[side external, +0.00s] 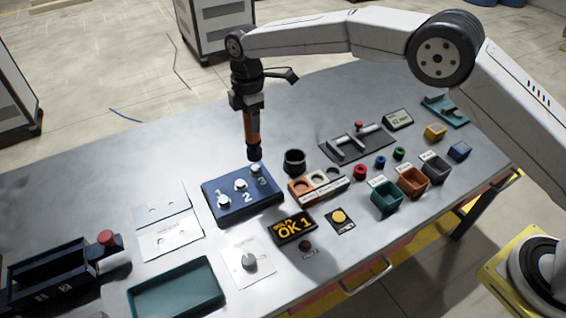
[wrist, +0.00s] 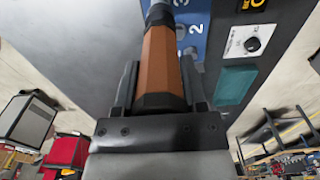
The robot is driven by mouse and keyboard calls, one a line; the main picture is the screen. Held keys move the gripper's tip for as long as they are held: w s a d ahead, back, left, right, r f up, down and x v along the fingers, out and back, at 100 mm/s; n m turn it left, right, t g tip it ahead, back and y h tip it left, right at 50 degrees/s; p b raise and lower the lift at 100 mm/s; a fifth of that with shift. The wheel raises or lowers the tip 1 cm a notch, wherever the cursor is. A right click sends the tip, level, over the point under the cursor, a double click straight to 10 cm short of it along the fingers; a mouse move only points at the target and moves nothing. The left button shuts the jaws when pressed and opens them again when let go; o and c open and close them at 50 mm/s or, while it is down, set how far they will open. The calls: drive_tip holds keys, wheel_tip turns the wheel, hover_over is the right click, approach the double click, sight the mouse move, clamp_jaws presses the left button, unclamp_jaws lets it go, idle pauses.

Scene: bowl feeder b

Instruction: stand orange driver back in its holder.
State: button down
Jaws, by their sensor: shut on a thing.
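The orange driver (side external: 252,128) is in my gripper (side external: 247,102), hanging upright with its black end down. In the wrist view the orange driver (wrist: 164,65) runs up between the fingers of my gripper (wrist: 160,95). In the side external view its lower end shows just beyond the blue block (side external: 243,205), near the spot marked 3; the height gap is hard to judge. A low holder (side external: 322,193) with orange, white and dark round seats stands to the right; its orange seat (side external: 300,184) looks empty. My gripper is shut on the driver.
A black cup (side external: 294,161) stands just right of the driver, behind the holder. The blue block carries several white-topped pieces. A display (side external: 292,229) reading OK 1, small bins (side external: 387,197) and a grey rack (side external: 352,147) stand nearby.

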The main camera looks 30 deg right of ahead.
drive_tip(key=shift+r, duration=0.1)
drive_tip(key=shift+s+d+r, duration=0.3)
drive_tip(key=shift+d+r, duration=0.05)
drive_tip(key=shift+d, duration=0.25)
drive_tip(key=s+d+r, duration=0.4)
drive_tip(key=s+d, duration=0.9)
drive_tip(key=s, duration=0.1)
drive_tip(key=shift+r, duration=0.15)
drive_tip(key=shift+w+a, duration=0.1)
drive_tip(key=shift+w, duration=0.05)
